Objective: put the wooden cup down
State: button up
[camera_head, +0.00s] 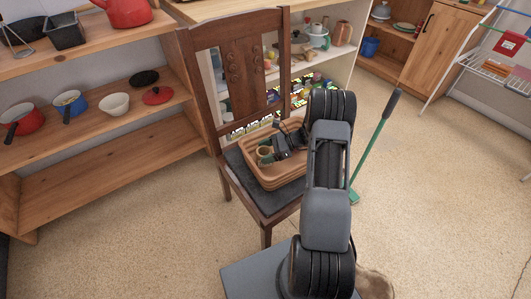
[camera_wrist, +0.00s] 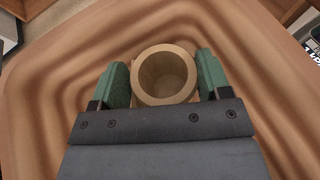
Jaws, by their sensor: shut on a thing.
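The wooden cup (camera_wrist: 166,75) is light brown and hollow, and it is seen from above in the wrist view. My gripper (camera_wrist: 164,80) has its green fingers on both sides of the cup and is shut on it. In the head view the cup (camera_head: 264,155) shows in the tan basket (camera_head: 268,180), close to its left side. My gripper (camera_head: 272,151) reaches into the basket from the right. The basket's ridged inside fills most of the wrist view. Whether the cup touches the basket's floor cannot be told.
The basket is on the dark seat of a wooden chair (camera_head: 243,75), whose backrest rises behind it. A green-handled broom (camera_head: 372,150) stands to the right of my arm. Shelves with pots, including a red pan (camera_head: 26,121), are at left. The floor at right is open.

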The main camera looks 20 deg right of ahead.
jog(key=shift+f, duration=0.15)
jog(key=o, duration=1)
